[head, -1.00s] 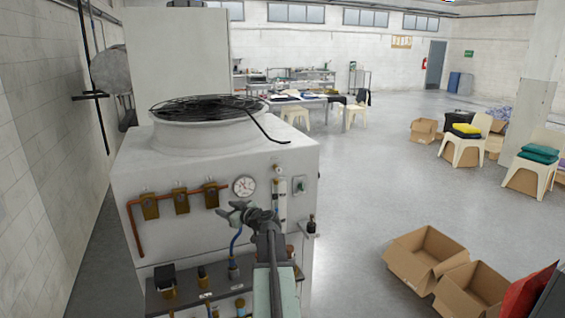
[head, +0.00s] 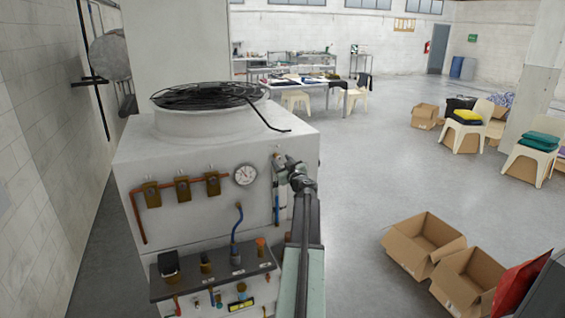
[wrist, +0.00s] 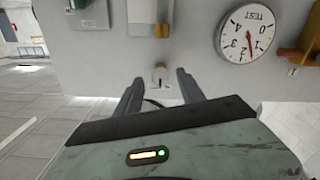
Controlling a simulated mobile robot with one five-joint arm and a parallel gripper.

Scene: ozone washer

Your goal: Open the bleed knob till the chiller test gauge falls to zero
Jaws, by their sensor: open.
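The round white gauge (head: 246,174) is on the front of the big pale chiller. In the wrist view the gauge (wrist: 246,34), marked TEST, appears upside down at the upper right. My gripper (head: 287,165) is at the panel right of the gauge. It is open in the wrist view (wrist: 160,82), with the fitting between its fingers and no clear contact.
Brass valves on a copper pipe (head: 183,189) are left of the gauge. A dark ledge (head: 215,268) with fittings and a blue hose (head: 237,223) juts out below. A black fan grille (head: 208,96) tops the chiller. Open cardboard boxes (head: 425,245) stand at the right; the floor between is clear.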

